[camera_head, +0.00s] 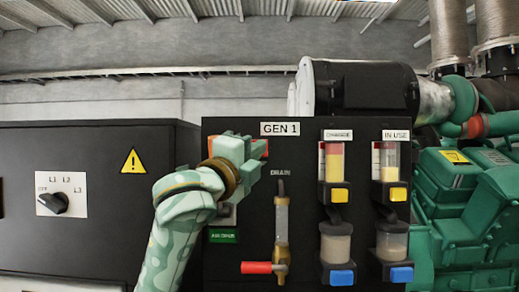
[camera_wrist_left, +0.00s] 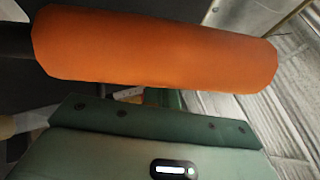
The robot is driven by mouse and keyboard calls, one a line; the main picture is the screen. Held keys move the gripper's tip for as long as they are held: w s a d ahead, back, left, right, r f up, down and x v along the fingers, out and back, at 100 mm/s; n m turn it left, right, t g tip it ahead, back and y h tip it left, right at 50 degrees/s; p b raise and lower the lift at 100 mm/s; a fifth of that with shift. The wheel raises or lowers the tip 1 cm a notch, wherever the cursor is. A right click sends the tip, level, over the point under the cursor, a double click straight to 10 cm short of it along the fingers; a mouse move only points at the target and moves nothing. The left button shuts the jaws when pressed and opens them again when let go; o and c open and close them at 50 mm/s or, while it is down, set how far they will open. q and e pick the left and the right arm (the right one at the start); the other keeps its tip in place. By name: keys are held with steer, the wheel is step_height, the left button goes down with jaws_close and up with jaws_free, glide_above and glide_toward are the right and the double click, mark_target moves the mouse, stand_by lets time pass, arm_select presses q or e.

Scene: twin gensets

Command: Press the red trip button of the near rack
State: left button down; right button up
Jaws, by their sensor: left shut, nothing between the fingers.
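The near rack is a black panel (camera_head: 232,265) labelled GEN 1. My left gripper (camera_head: 243,152) is shut and empty in front of its upper left part. Orange shows on both sides of the gripper (camera_head: 265,147). In the left wrist view an orange cylinder (camera_wrist_left: 155,48) lies across the top, beyond the green gripper body. I cannot tell whether the gripper touches it. No red trip button shows clearly; the gripper and forearm hide part of the panel. My right gripper is not in view.
On the panel, a drain tube (camera_head: 282,220) with a red valve handle (camera_head: 256,267) stands right of my arm. Two columns with yellow (camera_head: 340,195) and blue (camera_head: 342,278) parts are further right. A black cabinet (camera_head: 90,230) with a rotary switch (camera_head: 54,203) is left; green machinery (camera_head: 450,190) is right.

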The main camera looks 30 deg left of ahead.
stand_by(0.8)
arm_select(q)
steer(key=shift+w+a, duration=0.25)
steer(key=shift+w, duration=0.1)
steer(key=shift+w+a, duration=0.1)
steer(key=shift+w, duration=0.1)
stand_by(0.4)
steer(key=shift+w+a+r, duration=0.1)
steer(key=shift+w, duration=0.15)
stand_by(0.7)
steer(key=shift+s, duration=0.15)
steer(key=shift+s+d, duration=0.35)
steer(key=shift+s, duration=0.25)
